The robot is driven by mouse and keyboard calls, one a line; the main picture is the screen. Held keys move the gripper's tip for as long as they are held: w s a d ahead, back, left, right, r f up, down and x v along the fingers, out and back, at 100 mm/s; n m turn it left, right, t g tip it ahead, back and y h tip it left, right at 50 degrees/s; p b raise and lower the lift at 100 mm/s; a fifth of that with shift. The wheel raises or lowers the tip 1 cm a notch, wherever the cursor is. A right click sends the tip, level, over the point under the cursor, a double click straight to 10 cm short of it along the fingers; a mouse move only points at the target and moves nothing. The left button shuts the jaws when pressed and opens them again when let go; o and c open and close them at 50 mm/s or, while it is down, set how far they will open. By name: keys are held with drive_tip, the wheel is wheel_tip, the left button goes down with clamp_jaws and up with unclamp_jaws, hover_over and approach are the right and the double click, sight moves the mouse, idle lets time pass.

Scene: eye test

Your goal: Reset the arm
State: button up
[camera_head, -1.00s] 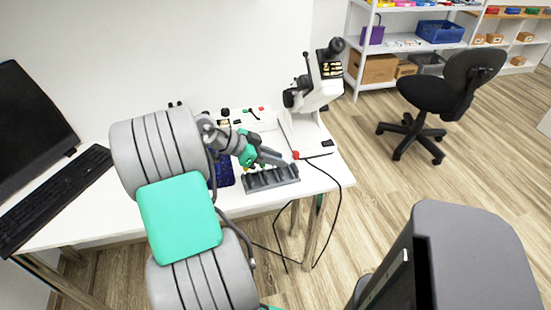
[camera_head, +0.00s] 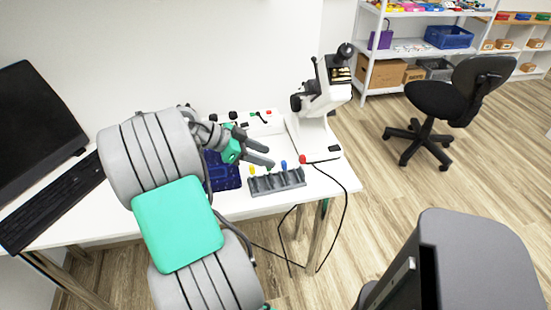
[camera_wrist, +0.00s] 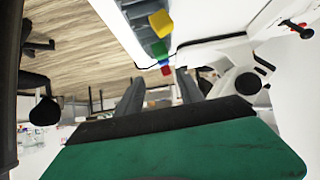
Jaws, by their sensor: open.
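My gripper (camera_head: 269,157) is open and empty, above and behind a grey slotted rack (camera_head: 278,184) at the table's front edge. A yellow piece (camera_head: 251,170) and a blue piece (camera_head: 284,165) stand at the rack, and a red one (camera_head: 303,159) shows by its right end. In the wrist view my gripper's two fingers (camera_wrist: 160,88) are spread apart. The rack (camera_wrist: 141,30) shows beyond them with a yellow block (camera_wrist: 160,22), a green block (camera_wrist: 159,48) and a small red one (camera_wrist: 165,70).
A white microscope (camera_head: 314,133) stands right of my gripper. A dark blue tray (camera_head: 223,172) lies below my wrist. A keyboard (camera_head: 50,203) and monitor (camera_head: 35,120) are at left. A black cable (camera_head: 345,205) hangs off the table's right side. An office chair (camera_head: 450,95) stands on the floor.

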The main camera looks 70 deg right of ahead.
drive_tip(key=w+a+r+n+t+y+p, duration=0.1)
drive_tip(key=w+a+r+n+t+p, duration=0.3)
drive_tip(key=w+a+n, duration=0.5)
drive_tip(key=w+a+r+n+t+p, duration=0.2)
drive_tip(key=w+a+n+t, duration=0.4)
drive_tip(key=w+a, duration=0.6)
drive_tip(key=s+a+r+n+t+y+p, duration=0.1)
drive_tip(key=a+n+y, duration=0.1)
drive_tip(key=a+n, duration=0.5)
drive_tip(key=s+a+r+n+t+y+p, duration=0.1)
drive_tip(key=a+n, duration=0.6)
drive_tip(key=a, duration=0.9)
drive_tip(key=shift+s+a+n+y+p, duration=0.2)
drive_tip(key=shift+s+n+y+p, duration=0.1)
drive_tip(key=shift+y+p, duration=0.55)
